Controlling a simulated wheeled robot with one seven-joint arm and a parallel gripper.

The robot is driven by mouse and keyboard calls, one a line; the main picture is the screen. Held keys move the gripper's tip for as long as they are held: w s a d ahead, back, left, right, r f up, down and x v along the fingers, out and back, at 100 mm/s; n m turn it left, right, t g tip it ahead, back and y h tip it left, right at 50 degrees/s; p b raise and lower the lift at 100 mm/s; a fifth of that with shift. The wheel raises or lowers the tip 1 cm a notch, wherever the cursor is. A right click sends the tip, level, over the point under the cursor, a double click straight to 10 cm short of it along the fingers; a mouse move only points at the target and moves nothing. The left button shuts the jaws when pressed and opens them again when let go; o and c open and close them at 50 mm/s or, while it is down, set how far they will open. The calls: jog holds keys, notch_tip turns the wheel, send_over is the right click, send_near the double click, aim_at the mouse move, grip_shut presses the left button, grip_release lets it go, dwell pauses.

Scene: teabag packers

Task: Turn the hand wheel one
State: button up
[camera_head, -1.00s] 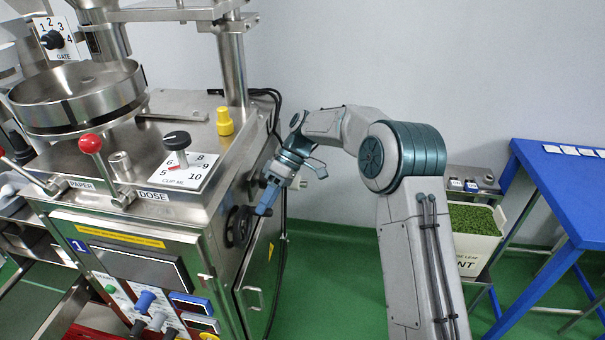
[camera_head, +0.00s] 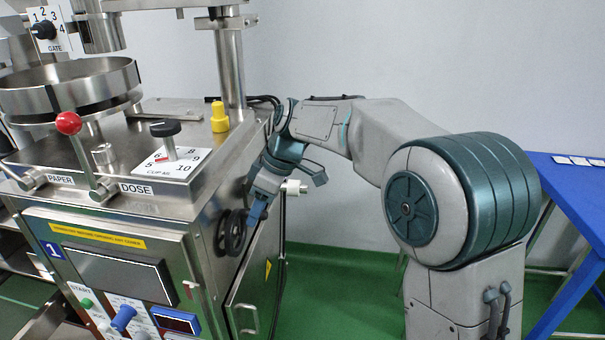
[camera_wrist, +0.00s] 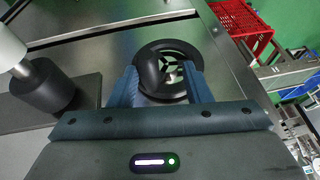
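The hand wheel (camera_head: 232,232) is a black spoked wheel on the right side wall of the steel machine marked 1. In the wrist view the hand wheel (camera_wrist: 184,60) shows its rim, spokes and a dark knob-like handle (camera_wrist: 151,72). My gripper (camera_head: 258,212) is right beside the wheel in the head view. In the wrist view my gripper's two blue fingers (camera_wrist: 160,88) are apart, on either side of the handle's near end. I cannot tell whether they touch it. The fingertips overlap the lower part of the wheel in that view.
The machine's steel door (camera_head: 255,285) stands below and right of the wheel. A dark cylinder with a white end (camera_wrist: 45,86) lies left of my gripper in the wrist view. A red crate (camera_wrist: 243,22) is at upper right. A blue table (camera_head: 580,195) stands far right.

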jog(key=s+d+r+m+t+p, duration=0.1)
jog(key=s+d+r, duration=0.1)
jog(key=d+r, duration=0.2)
jog(key=s+d+r+m+t+p, duration=0.1)
jog(key=d+r, duration=0.4)
jog(key=r, duration=0.5)
jog(key=shift+s+d+r+t+h+p, duration=0.2)
jog(key=shift+s+d+t+h+p, duration=0.1)
jog(key=shift+s+h+p, duration=0.15)
